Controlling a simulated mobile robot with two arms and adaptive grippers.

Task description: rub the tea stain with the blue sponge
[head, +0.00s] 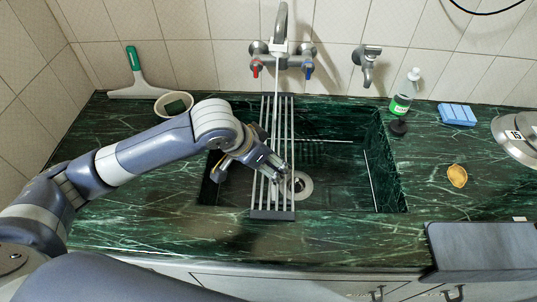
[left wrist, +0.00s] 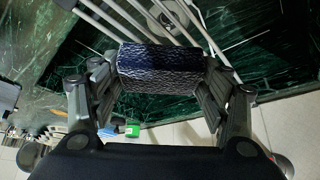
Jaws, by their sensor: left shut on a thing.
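The blue sponge (head: 457,114) lies on the green marble counter to the right of the sink, near the back wall. A yellow-brown patch (head: 457,175), which looks like the tea stain, is on the counter in front of it. My left gripper (head: 277,166) is over the rack across the sink, well to the left of both. In the left wrist view it is shut on a dark blue and black, mesh-textured thing (left wrist: 160,68), which I cannot identify for sure. My right gripper is not in view.
The metal rack (head: 273,214) spans the sink (head: 340,170). A soap bottle (head: 404,92) stands behind the sink's right side. A round lid-like thing (head: 518,135) is at the far right. A white bowl (head: 162,103) and a squeegee (head: 134,75) are at the back left.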

